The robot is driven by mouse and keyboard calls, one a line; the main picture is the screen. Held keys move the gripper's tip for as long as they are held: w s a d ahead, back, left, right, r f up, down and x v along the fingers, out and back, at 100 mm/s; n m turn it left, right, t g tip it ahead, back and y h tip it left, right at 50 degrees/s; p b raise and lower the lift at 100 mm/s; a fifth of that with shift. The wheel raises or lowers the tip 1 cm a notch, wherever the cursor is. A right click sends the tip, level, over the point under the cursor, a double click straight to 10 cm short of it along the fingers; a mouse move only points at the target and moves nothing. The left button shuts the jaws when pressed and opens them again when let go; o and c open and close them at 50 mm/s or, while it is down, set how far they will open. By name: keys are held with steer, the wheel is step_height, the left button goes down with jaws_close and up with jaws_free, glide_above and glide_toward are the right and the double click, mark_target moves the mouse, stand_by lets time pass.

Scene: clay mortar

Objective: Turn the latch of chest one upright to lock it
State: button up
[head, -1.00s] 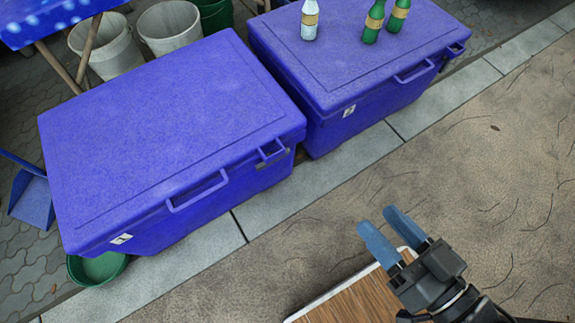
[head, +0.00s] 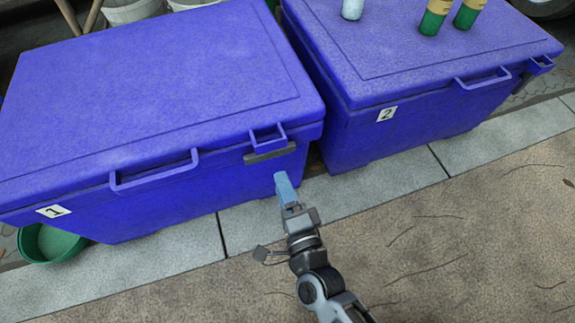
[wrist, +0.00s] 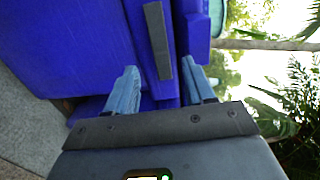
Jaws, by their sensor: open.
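Chest one (head: 230,185) is a blue cooler with a label "1" (head: 53,211) on its front left. Its latch (head: 269,152) is a grey bar at the right of the front, lying about level below a blue loop. My gripper (head: 284,183) is just below and right of the latch in the head view, apart from it. In the wrist view my gripper (wrist: 160,85) has its two blue fingers open, and the latch (wrist: 157,40) shows ahead between them as a long grey bar. I see nothing between the fingers that they grip.
Chest two (head: 400,125), another blue cooler, stands to the right with several bottles on its lid (head: 434,17). A green basin (head: 50,243) sits by chest one's left corner. Pale kerb slabs (head: 270,215) and open brown ground lie in front.

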mark_target(271, 156)
steer(key=shift+b+x, duration=0.65)
steer(key=shift+x, duration=3.35)
steer(key=shift+c, duration=0.3)
jaws_close()
